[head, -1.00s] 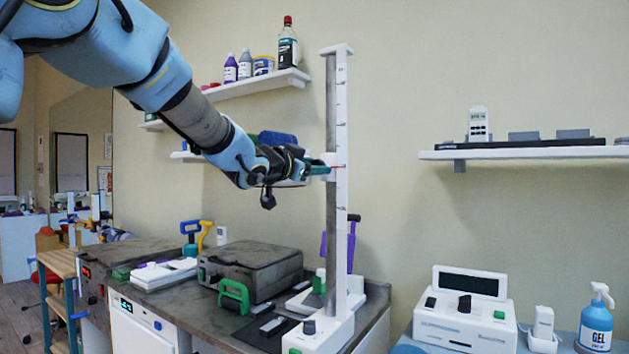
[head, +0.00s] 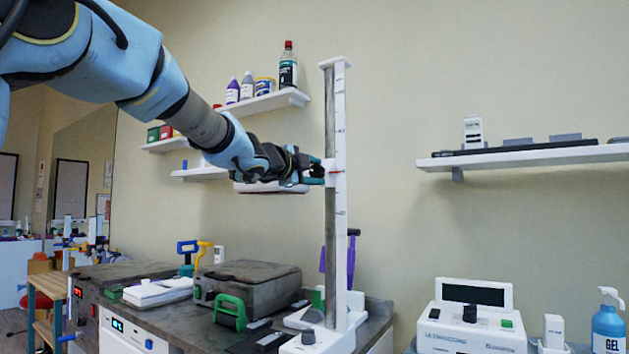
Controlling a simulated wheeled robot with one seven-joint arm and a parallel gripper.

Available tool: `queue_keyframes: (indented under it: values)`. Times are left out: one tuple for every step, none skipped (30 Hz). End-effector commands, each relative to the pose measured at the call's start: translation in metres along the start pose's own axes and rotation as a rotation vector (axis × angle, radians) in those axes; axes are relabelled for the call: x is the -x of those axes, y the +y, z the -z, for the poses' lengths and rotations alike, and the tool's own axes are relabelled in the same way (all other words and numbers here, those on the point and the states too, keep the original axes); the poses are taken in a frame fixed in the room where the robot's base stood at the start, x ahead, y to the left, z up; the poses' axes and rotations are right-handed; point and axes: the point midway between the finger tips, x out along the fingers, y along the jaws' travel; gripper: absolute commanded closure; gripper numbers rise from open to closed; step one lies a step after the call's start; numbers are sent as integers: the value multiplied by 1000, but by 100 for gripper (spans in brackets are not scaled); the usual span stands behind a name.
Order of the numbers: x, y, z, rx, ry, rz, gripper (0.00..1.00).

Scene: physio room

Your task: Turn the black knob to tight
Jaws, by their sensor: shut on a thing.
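A tall upright post (head: 337,120) with a graduated white face stands on a white base (head: 335,338). A small white carriage (head: 329,172) with a red line sits on it at upper-middle height. My gripper (head: 315,172) reaches in from the left, level with the carriage, its teal fingertips shut at the carriage's left side. The black knob there is hidden between the fingers, so its setting cannot be read. Another dark knob (head: 308,336) stands on the post's base.
Wall shelves with bottles (head: 288,66) are behind my arm. A grey case (head: 250,284) and a green-handled item (head: 229,311) lie on the counter below. A white console (head: 471,322) and a gel bottle (head: 607,325) stand at right. The air right of the post is free.

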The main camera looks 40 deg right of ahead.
Motion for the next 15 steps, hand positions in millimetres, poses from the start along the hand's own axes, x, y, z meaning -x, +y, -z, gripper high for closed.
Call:
queue_keyframes:
  values:
    - [0,4,0,-43,0,0,100]
    - [0,4,0,-72,0,0,100]
    - [0,4,0,-110,0,0,100]
    - [0,4,0,-138,1,0,100]
    - [0,4,0,-167,1,0,100]
    - [0,4,0,-205,1,0,100]
    - [0,4,0,-233,1,0,100]
    - [0,4,0,-262,1,0,100]
    - [0,5,0,-299,1,0,100]
    - [0,5,0,-329,0,0,100]
    - [0,5,0,-357,0,0,100]
    - [0,4,0,-395,0,0,100]
    - [0,5,-1,-424,0,0,100]
    - [0,5,-1,-452,0,0,100]
    - [0,5,-1,-490,0,0,100]
